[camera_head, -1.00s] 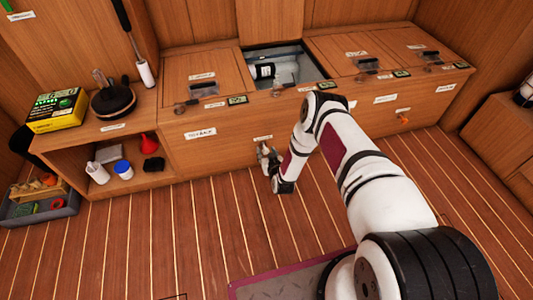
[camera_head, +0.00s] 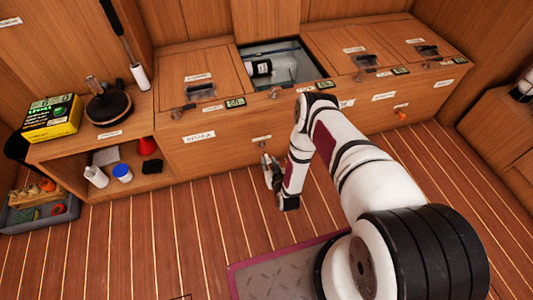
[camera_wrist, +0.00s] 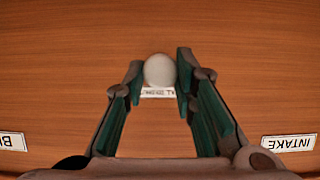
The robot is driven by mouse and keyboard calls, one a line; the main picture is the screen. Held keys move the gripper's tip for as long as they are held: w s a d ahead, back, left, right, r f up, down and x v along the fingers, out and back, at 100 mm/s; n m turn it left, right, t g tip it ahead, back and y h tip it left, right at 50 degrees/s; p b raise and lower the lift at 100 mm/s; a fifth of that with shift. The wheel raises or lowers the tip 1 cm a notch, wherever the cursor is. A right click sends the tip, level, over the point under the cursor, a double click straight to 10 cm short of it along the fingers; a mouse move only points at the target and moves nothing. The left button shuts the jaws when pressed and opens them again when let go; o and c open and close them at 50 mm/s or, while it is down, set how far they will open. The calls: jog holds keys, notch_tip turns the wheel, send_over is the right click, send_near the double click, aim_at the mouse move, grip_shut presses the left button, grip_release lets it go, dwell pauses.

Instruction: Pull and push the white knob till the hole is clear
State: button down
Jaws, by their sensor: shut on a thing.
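The white knob (camera_wrist: 160,70) shows in the wrist view between my two fingertips, with a small, partly covered label behind it on the wooden front. My gripper (camera_wrist: 160,80) is shut on the knob, one finger on each side. In the head view my gripper (camera_head: 268,170) is low in front of the cabinet, and the knob cannot be made out there. An open hatch (camera_head: 310,72) in the cabinet top shows a grey well with a white and black bottle-like thing (camera_head: 262,68) in it. I cannot see a hole clearly.
Closed lids (camera_head: 345,45) flank the open hatch. An orange knob (camera_head: 402,116) is on the front at the right. A shelf with a blue-lidded jar (camera_head: 122,170) and a grey bin (camera_head: 45,208) stand at the left. The floor before the cabinet is clear.

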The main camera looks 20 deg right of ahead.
jog(key=shift+f, duration=0.1)
jog(key=c, duration=1.3)
grip_release()
jog(key=v, duration=1.2)
jog(key=shift+c, duration=0.6)
